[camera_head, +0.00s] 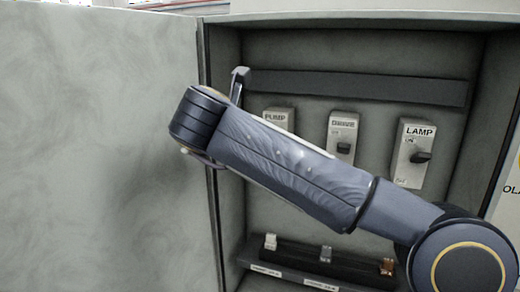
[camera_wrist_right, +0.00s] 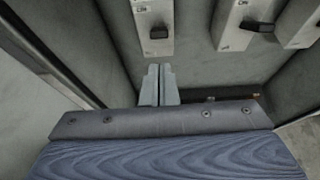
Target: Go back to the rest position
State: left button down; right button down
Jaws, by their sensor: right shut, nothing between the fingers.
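My right arm (camera_head: 290,165) reaches in from the right in the head view, across the front of an open grey cabinet (camera_head: 222,130). In the right wrist view my right gripper (camera_wrist_right: 159,84) is shut, its two pale fingers together with nothing between them. The fingertips are below a switch (camera_wrist_right: 152,25) and appear apart from it. In the head view I cannot clearly make out the fingers. My left gripper is in neither view.
A PUMP switch (camera_head: 277,118), a middle switch (camera_head: 342,135) and a LAMP switch (camera_head: 415,153) are on the cabinet's back wall. The arm partly hides PUMP. A dark strip (camera_head: 310,262) with small blocks lies below. The open door (camera_head: 100,150) fills the left.

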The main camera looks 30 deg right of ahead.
jog(key=shift+s+a+r, duration=0.2)
jog(key=shift+r, duration=0.1)
dwell(0.4)
notch_tip(320, 180, up, 7)
jog(key=d+n+t, duration=0.2)
jog(key=n+t, duration=0.6)
jog(key=n, duration=0.1)
jog(key=s+a+f+n+t+y, duration=0.1)
jog(key=s+a+f+n+y, duration=0.1)
jog(key=a+f+n+y, duration=0.65)
jog(key=s+d+f+n+t+y, duration=0.1)
jog(key=s+f+n+y, duration=0.3)
jog(key=n, duration=1)
jog(key=s+f+n+g, duration=0.6)
jog(key=s+f, duration=0.3)
jog(key=f, duration=0.5)
jog(key=s+a+f+n+g+y, duration=0.1)
jog(key=s+f+n+g, duration=0.5)
jog(key=f, duration=0.8)
jog(key=s+g, duration=0.1)
jog(key=s, duration=0.2)
jog(key=shift+s+n, duration=0.35)
jog(key=shift+s, duration=0.05)
